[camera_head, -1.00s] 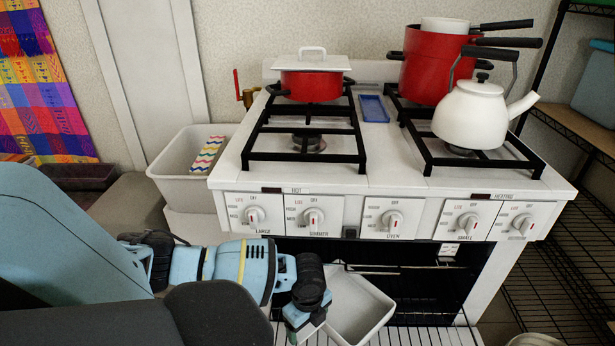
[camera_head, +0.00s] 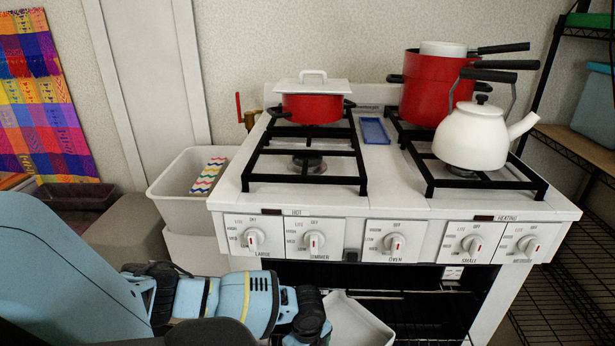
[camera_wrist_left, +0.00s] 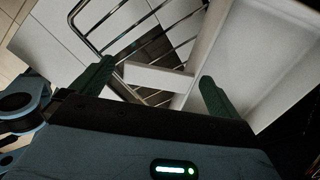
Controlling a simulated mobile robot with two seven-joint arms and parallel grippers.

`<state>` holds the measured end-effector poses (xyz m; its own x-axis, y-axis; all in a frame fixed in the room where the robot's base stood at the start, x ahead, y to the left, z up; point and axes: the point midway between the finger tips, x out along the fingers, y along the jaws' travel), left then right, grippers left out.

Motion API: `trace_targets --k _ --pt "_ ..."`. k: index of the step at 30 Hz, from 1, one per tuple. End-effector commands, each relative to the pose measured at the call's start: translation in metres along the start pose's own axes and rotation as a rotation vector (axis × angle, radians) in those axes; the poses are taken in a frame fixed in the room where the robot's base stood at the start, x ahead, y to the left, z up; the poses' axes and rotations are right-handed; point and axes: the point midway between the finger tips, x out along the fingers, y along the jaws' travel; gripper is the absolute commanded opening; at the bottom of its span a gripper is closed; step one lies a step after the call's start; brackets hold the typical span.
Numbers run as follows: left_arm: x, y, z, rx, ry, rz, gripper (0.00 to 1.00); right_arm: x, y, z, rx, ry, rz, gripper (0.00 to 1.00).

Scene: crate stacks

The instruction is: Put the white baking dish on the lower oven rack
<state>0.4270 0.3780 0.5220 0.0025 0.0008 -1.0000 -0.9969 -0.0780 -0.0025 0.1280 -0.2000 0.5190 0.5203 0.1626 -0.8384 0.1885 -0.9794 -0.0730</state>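The white baking dish (camera_head: 358,325) shows at the bottom of the head view, in front of the open oven, cut off by the lower edge. My left gripper (camera_head: 312,322) is just left of it; its fingertips are hidden there. In the left wrist view the fingers (camera_wrist_left: 157,72) stand wide apart, with a pale strip between them and visible gaps beside it. The dish's pale wall (camera_wrist_left: 235,50) seems to fill the right side. Wire bars of an oven rack (camera_wrist_left: 125,32) lie beyond the fingers. Rack bars also show in the dark oven (camera_head: 415,294). My right gripper is not in view.
The stove (camera_head: 390,180) carries a red pot with white lid (camera_head: 311,108), a large red pot (camera_head: 425,95) and a white kettle (camera_head: 470,140). Wire shelving (camera_head: 575,280) stands right.

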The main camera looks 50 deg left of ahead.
Motion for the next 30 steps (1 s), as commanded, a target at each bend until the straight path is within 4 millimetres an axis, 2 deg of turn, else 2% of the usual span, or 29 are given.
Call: trace_targets --k 7,11,24,30 --pt "-0.002 0.000 0.000 0.000 0.000 -0.001 1.00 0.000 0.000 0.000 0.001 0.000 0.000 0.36" --pt "-0.013 -0.001 0.000 0.000 0.001 -0.002 1.00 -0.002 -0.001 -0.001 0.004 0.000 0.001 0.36" --pt "-0.096 -0.001 0.000 0.001 0.001 -0.003 1.00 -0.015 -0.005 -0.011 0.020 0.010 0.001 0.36" --pt "-0.117 0.000 0.000 0.000 0.001 0.000 1.00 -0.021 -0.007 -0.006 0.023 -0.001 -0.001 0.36"
